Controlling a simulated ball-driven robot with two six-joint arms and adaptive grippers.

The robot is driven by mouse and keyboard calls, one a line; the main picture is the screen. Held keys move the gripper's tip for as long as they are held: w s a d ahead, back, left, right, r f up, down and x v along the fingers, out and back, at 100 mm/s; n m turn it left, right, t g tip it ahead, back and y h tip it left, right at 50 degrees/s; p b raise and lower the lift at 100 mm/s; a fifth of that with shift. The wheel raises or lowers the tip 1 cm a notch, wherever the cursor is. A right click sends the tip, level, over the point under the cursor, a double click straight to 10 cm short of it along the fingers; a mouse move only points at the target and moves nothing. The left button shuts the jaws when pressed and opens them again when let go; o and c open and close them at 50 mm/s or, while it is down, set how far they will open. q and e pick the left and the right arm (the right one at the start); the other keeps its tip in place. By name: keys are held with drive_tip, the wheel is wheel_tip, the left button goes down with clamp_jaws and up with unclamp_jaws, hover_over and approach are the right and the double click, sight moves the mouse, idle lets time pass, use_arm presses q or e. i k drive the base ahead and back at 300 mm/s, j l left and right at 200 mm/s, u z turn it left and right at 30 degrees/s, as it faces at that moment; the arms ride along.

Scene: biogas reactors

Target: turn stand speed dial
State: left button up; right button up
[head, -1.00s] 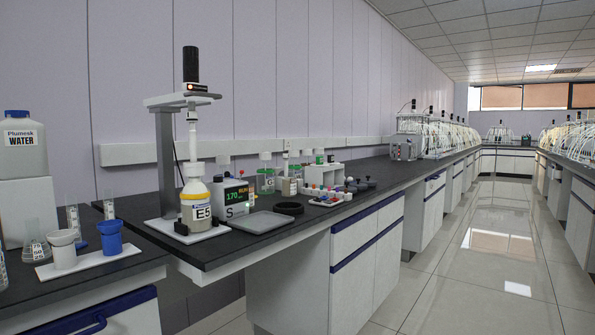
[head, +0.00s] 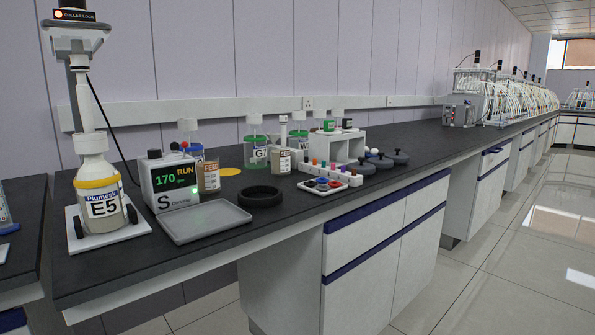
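A bottle marked E5 (head: 102,190) with a yellow band stands upright on the plate, under the stand's shaft. Neither of my grippers is in view.
A grey tray (head: 206,221) and a black ring (head: 261,196) lie in front of and right of the box. Jars and FEED bottles (head: 209,175) stand behind them. A white rack (head: 330,176) and dark flat pieces (head: 378,162) are farther right. The aisle floor (head: 520,260) is clear.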

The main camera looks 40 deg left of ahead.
sight(152, 154)
drive_tip(key=i+l+u, duration=0.1)
drive_tip(key=i+u, duration=0.4)
drive_tip(key=i+l+u, duration=0.25)
drive_tip(key=u, duration=0.2)
drive_tip(key=i+l+u, duration=0.5)
drive_tip(key=k+j, duration=0.05)
drive_tip(key=j, duration=0.05)
